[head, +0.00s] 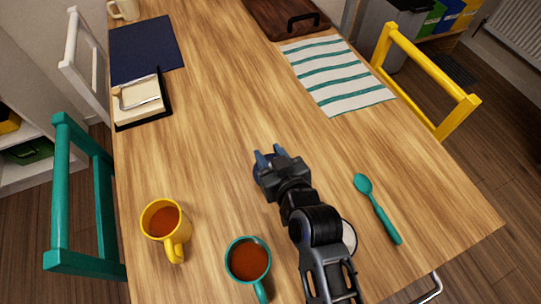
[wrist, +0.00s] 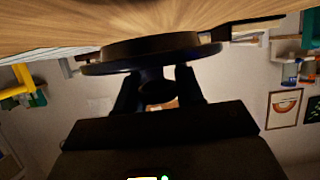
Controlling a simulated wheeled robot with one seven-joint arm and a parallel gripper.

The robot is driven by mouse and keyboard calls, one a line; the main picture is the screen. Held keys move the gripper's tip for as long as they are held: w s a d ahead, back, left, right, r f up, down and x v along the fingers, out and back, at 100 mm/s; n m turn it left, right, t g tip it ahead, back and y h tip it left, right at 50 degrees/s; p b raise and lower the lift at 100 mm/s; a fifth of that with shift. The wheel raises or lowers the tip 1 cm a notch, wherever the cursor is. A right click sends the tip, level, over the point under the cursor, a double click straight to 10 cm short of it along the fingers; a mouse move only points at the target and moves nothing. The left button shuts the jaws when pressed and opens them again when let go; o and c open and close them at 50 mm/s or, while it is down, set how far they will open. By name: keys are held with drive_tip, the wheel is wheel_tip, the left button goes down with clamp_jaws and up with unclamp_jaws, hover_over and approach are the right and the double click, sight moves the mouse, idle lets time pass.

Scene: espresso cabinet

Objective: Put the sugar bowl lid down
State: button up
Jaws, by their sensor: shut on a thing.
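My gripper (head: 268,155) is over the middle of the wooden table in the head view. It is shut on the sugar bowl lid (head: 257,175), a dark blue round piece mostly hidden under the gripper. In the wrist view the lid (wrist: 150,50) is a dark disc with a wider rim, held between the two fingers (wrist: 158,92). The lid is close to the tabletop; I cannot tell whether it touches. A round thing with a pale inside (head: 349,237), perhaps the sugar bowl, is mostly hidden behind my arm.
A yellow mug (head: 156,222) and a teal mug (head: 246,261) stand at the front left. A teal spoon (head: 379,211) lies right of my arm. A striped cloth (head: 335,75), a navy mat (head: 145,48) and a napkin holder (head: 140,98) lie farther back. The table centre (head: 235,100) is clear.

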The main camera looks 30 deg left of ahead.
drive_tip(key=shift+f, duration=0.5)
drive_tip(key=shift+f+b, duration=0.4)
drive_tip(key=shift+b, duration=0.05)
drive_tip(key=shift+f, duration=0.25)
drive_tip(key=o, duration=1)
drive_tip(key=shift+o, duration=0.2)
drive_tip(key=shift+r, duration=0.3)
drive_tip(key=v, duration=1.2)
drive_tip(key=shift+r, duration=0.4)
